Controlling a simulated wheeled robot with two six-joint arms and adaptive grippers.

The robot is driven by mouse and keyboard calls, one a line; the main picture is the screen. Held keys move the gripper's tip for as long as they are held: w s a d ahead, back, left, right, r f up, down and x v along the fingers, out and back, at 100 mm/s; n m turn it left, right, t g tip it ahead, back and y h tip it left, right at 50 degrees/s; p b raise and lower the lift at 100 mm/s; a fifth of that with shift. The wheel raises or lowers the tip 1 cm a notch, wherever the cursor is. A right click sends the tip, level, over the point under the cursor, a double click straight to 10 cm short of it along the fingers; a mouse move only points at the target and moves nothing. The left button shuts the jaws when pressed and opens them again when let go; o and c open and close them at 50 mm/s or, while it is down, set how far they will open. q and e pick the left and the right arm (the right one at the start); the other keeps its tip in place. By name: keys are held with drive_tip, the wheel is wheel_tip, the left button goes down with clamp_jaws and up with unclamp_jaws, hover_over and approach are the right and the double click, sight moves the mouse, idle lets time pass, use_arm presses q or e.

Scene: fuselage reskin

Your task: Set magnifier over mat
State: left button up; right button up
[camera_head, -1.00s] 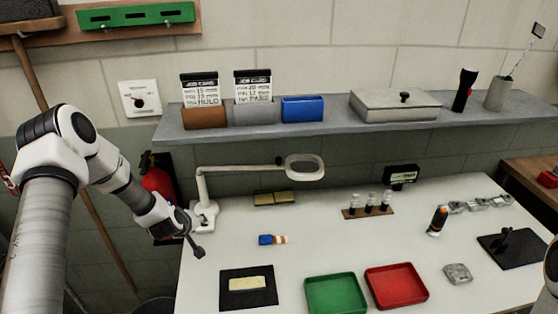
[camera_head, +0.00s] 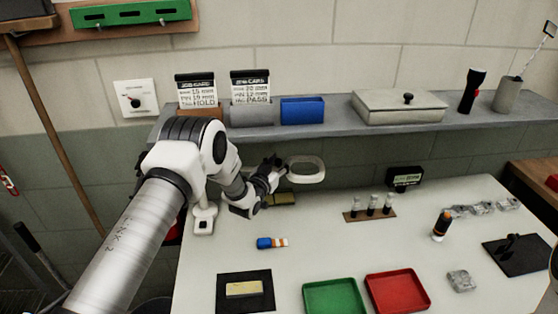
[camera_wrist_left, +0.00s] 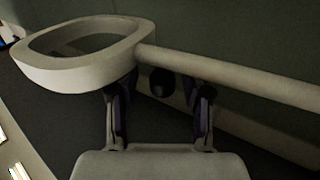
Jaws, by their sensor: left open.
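The magnifier is a white desk lamp type with a ring-shaped head (camera_head: 306,170) and a base (camera_head: 204,222) at the table's back left. My left arm hides most of its boom. My left gripper (camera_head: 270,172) is open beside the ring head, at the boom. In the left wrist view the ring (camera_wrist_left: 80,52) is at upper left and the pale boom crosses just beyond the open fingers (camera_wrist_left: 160,95); contact cannot be told. A black mat (camera_head: 235,276) with a cream block (camera_head: 244,290) on it lies at the table's front left. My right gripper is not in view.
A blue-and-orange tube (camera_head: 271,243) lies behind the mat. Green (camera_head: 335,283) and red (camera_head: 398,290) trays stand right of it. A vial rack (camera_head: 369,215) is farther back, and a shelf (camera_head: 330,130) runs above. The table centre is clear.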

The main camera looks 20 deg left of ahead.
use_arm(q)
drive_tip(key=shift+s+a, duration=0.1)
drive_tip(key=shift+s, duration=0.05)
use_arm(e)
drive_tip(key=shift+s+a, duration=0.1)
use_arm(q)
clamp_jaws()
